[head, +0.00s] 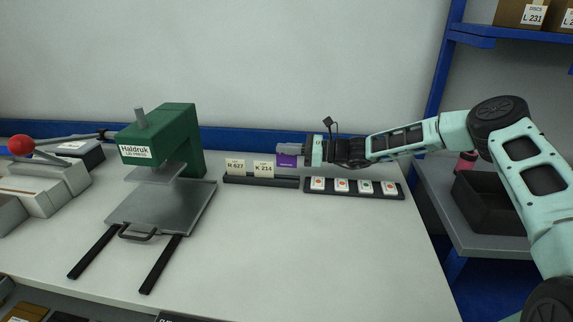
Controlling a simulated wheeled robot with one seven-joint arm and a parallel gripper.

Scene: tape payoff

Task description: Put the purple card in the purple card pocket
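The purple card (287,161) is in the head view, upright at the fingertips of my gripper (290,149). My gripper reaches in from the right, pointing left, and appears shut on the card; the fingers hide its upper part. The card's lower edge shows above the right end of a long black card rack (290,184). Cream cards marked R 627 (236,168) and K 214 (264,169) stand in the left and middle of this rack. I see no card standing in its right part. I cannot make out a purple marking on any pocket.
A black tray (355,194) with several white-and-red pieces lies right of the rack. A green press (178,140) with a grey plate stands to the left. A red-knobbed lever (21,145) is at far left. The table front is clear.

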